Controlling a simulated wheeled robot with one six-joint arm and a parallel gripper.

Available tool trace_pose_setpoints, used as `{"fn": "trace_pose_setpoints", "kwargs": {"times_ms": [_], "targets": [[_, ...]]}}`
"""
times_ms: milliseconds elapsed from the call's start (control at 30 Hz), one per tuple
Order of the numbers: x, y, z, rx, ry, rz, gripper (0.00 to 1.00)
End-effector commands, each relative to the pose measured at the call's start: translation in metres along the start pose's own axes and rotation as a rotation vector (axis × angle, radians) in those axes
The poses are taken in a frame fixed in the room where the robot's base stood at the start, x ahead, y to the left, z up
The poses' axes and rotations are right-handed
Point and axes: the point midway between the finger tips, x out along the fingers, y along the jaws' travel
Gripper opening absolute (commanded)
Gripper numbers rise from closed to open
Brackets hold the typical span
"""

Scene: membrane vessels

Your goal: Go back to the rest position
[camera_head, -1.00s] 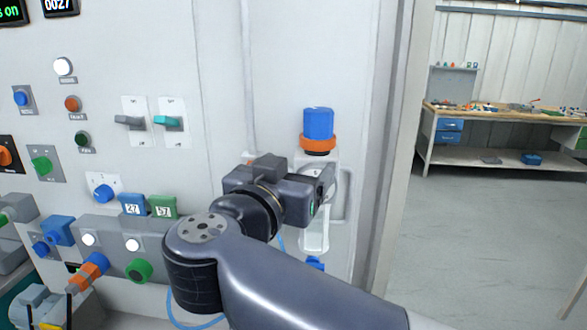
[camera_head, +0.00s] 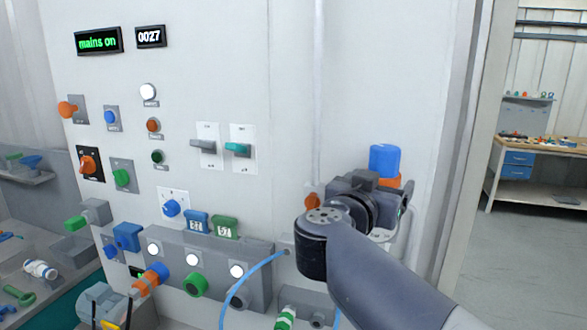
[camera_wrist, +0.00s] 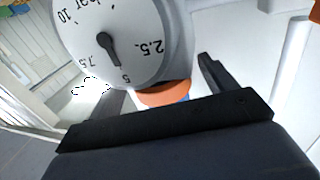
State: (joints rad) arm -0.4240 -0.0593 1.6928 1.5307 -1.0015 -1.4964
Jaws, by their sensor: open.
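My gripper (camera_wrist: 160,95) shows in the wrist view with its two dark fingers apart and nothing held between them. A white round gauge (camera_wrist: 115,40) with a dark needle and bar markings fills the top of that view, beyond the fingers. An orange ring (camera_wrist: 165,95) shows below the gauge, partly hidden. In the head view my wrist and gripper are in front of the vessel with a blue cap (camera_head: 385,160) and orange collar (camera_head: 388,181). My arm hides most of that vessel and the fingertips.
A white panel carries a "mains on" display (camera_head: 98,41), a grey lever switch (camera_head: 204,147), a teal lever switch (camera_head: 238,149) and several knobs. A blue hose (camera_head: 252,270) loops below my arm. A workbench (camera_head: 540,150) stands at the far right beyond open floor.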

Motion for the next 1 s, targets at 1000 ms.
{"fn": "trace_pose_setpoints", "kwargs": {"times_ms": [1000], "targets": [[-0.034, -0.002, 0.001, 0.001, 0.000, -0.007, 0.80]]}}
